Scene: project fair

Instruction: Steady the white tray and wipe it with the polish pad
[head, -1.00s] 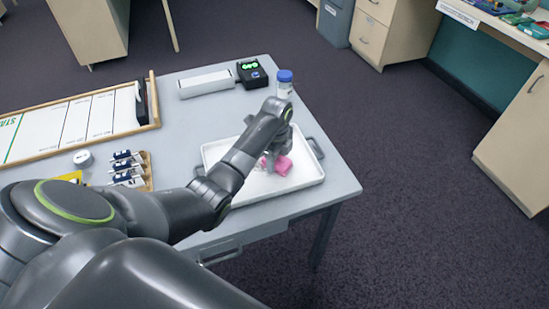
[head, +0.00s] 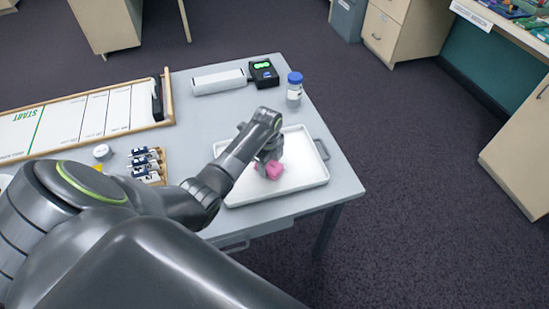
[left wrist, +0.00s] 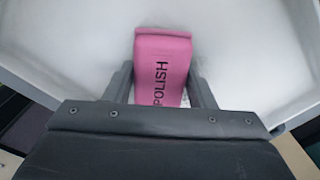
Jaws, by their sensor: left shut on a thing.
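The white tray (head: 305,181) lies on the grey table near its right corner, with a dark handle at its right end. The pink polish pad (head: 272,169) is in the tray, at about its middle. My left gripper (head: 265,160) is shut on the pad, its fingers on both sides of it. The left wrist view shows the pad (left wrist: 162,60) with the word POLISH, over the tray's pale floor (left wrist: 235,45). My arm hides the left part of the tray. My right gripper is not in view.
A blue-capped bottle (head: 294,90) stands behind the tray. A black box with a green display (head: 263,74) and a white bar (head: 219,82) are at the back. A wood-framed board (head: 75,118), a small holder of vials (head: 147,164) and a white round item (head: 102,151) lie left.

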